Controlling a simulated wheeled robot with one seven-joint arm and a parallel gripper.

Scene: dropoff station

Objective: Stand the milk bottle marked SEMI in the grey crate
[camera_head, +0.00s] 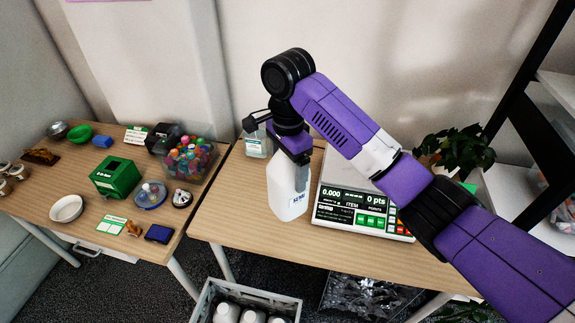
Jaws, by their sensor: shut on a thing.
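A white milk bottle (285,196) is upright at the middle table, left of the scale. I cannot tell whether the bottle's base touches the tabletop. The grey crate (202,302) is on the floor in front of the table, cut off by the bottom edge. White bottles stand inside it, side by side.
The scale (358,209) with its display is right of the bottle, close to it. A container with a green-edged label (258,144) stands behind. A potted plant (455,150) is at the right. The left table (95,190) holds a green box (115,177) and small items.

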